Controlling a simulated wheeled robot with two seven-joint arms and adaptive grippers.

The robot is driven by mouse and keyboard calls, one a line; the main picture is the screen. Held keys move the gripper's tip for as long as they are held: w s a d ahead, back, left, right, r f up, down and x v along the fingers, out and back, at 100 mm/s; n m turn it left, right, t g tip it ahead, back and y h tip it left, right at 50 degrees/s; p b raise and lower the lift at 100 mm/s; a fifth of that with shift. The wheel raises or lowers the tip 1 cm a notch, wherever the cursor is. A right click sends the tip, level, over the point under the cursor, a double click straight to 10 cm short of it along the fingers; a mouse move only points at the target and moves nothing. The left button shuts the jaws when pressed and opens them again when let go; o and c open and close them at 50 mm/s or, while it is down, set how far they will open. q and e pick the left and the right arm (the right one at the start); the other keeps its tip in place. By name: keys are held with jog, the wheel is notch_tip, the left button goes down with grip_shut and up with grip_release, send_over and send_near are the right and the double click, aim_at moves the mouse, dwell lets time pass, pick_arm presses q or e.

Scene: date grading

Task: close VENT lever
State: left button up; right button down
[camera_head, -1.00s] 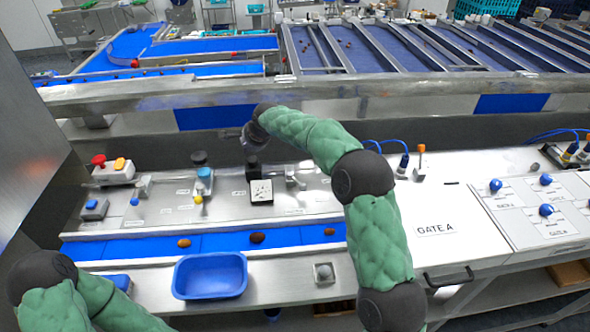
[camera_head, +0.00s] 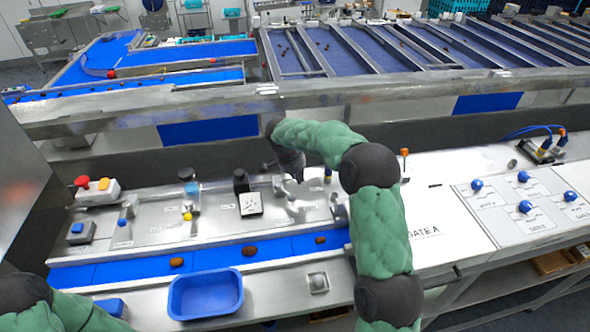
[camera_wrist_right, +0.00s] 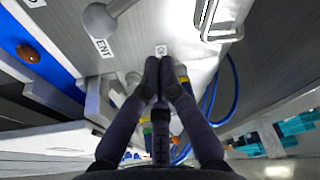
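The VENT lever, with a round grey knob (camera_wrist_right: 100,20), is at the top left of the right wrist view, beside a label (camera_wrist_right: 104,47) reading "ENT", its first letter cut off. My right gripper (camera_wrist_right: 160,62) has its dark fingers together and empty, apart from the knob and to its right in that view. In the head view my right gripper (camera_head: 297,174) is over the steel panel, just right of the gauge box, and partly hides the lever area. I cannot tell the lever's position there. My left arm shows at bottom left, its gripper out of view.
A white gauge box (camera_head: 250,204) and a black-topped post (camera_head: 241,181) stand left of my right gripper. A blue belt (camera_head: 210,259) with several dates runs in front, with a blue tray (camera_head: 206,294) nearer. Another grey lever (camera_head: 339,208) stands close to my right forearm.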

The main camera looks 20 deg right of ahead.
jog(key=x, duration=0.3)
jog(key=shift+f+p, duration=0.15)
jog(key=shift+p, duration=0.2)
jog(key=shift+s+a+p, duration=0.15)
jog(key=shift+a+p, duration=0.2)
jog(key=shift+a, duration=0.25)
jog(key=shift+s+a+p, duration=0.15)
jog(key=shift+a+p, duration=0.15)
jog(key=shift+a, duration=0.35)
jog(key=shift+s+a, duration=0.2)
jog(key=shift+a, duration=0.4)
jog(key=shift+w+d, duration=0.1)
